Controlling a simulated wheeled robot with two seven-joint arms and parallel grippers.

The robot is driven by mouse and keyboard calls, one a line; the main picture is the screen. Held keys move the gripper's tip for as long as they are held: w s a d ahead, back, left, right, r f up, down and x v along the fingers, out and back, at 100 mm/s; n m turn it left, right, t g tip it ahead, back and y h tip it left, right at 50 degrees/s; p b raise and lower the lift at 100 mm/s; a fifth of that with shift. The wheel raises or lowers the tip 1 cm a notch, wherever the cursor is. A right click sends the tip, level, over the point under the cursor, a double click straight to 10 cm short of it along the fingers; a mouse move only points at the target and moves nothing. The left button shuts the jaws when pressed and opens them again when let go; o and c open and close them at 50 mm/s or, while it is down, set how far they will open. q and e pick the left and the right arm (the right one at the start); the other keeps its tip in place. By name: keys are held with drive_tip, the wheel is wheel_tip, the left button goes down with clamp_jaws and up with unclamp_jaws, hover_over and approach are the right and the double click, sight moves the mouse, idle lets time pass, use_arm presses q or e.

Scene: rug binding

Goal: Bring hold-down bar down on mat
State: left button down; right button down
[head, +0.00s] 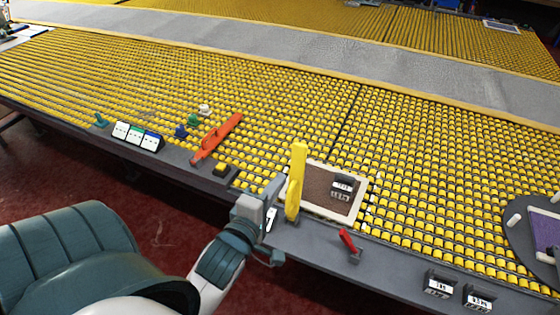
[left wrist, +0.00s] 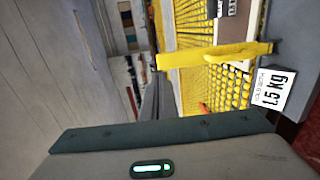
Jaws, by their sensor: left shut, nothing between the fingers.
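The yellow hold-down bar (head: 298,180) stands raised, nearly upright, at the left edge of the brown mat with a pale border (head: 325,190). The bar also crosses the left wrist view (left wrist: 215,55). A small dark-and-white block (head: 342,187) shows at the mat. My left gripper (head: 270,198) is shut and empty, just left of the bar's lower part; whether it touches the bar I cannot tell. Its housing fills the bottom of the left wrist view. My right gripper is not in view.
A red lever (head: 348,243) stands on the grey front rail, with two labelled blocks (head: 440,284) farther right. An orange bar (head: 217,137) and small coloured pieces lie on the rollers to the left. A purple mat (head: 545,232) is at the right edge.

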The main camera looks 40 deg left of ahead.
use_arm(q)
drive_tip(key=w+b, duration=0.1)
drive_tip(key=w, duration=0.1)
drive_tip(key=p, duration=0.3)
approach(302, 149)
drive_tip(key=x, duration=0.5)
drive_tip(key=shift+r, duration=0.1)
drive_tip(key=shift+x, duration=0.75)
drive_tip(key=shift+w, duration=0.1)
